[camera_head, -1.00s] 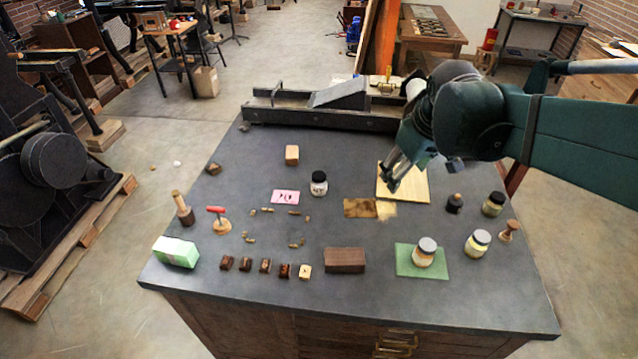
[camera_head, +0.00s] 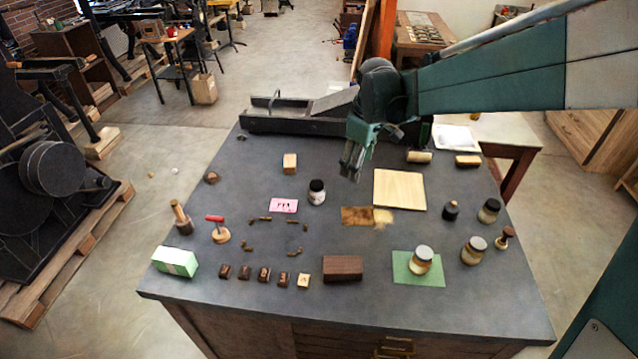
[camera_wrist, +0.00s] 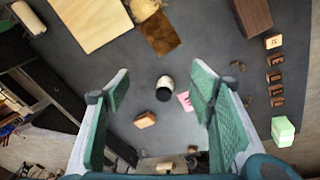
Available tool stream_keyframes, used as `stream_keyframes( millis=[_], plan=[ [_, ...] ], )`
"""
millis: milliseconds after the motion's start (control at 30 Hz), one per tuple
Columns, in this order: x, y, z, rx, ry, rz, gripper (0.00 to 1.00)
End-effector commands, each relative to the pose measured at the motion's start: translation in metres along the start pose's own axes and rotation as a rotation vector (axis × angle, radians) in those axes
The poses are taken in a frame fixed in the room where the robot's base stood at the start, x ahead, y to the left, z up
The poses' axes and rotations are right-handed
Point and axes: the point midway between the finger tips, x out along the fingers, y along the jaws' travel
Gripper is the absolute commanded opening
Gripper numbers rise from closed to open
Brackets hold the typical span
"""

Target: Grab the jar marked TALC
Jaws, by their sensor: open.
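A small jar with a dark lid and white body (camera_head: 316,192) stands upright at the middle of the dark bench; it also shows in the wrist view (camera_wrist: 165,86). Other jars are a grey-lidded one (camera_head: 421,261) on a green mat, one at the right (camera_head: 474,251) and one behind it (camera_head: 489,211). I cannot read TALC on any of them. My gripper (camera_head: 351,176) is open and empty, above the bench and a little right of the middle jar. In the wrist view the jar appears between the spread fingers, apart from them and farther down.
A pink card (camera_head: 284,205) lies left of the middle jar, and a wooden block (camera_head: 290,164) stands behind it. A pale wooden board (camera_head: 399,190) and brown patch (camera_head: 357,216) lie to the right. A long dark fixture (camera_head: 290,121) runs along the back edge.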

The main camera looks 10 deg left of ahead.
Motion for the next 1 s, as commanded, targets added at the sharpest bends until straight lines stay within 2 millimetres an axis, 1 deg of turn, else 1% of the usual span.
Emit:
stream_keyframes(
  millis=[33,200,467,800,1000],
  plan=[
    [0.007,0.002,-0.009,-0.021,-0.005,-0.007,0.54],
    [0.029,0.005,-0.034,-0.096,-0.022,-0.031,0.54],
    [0.068,0.007,-0.07,-0.21,-0.047,-0.07,0.54],
    [0.124,0.002,-0.114,-0.359,-0.076,-0.122,0.54],
    [0.157,-0.004,-0.135,-0.439,-0.091,-0.152,0.54]
  ],
)
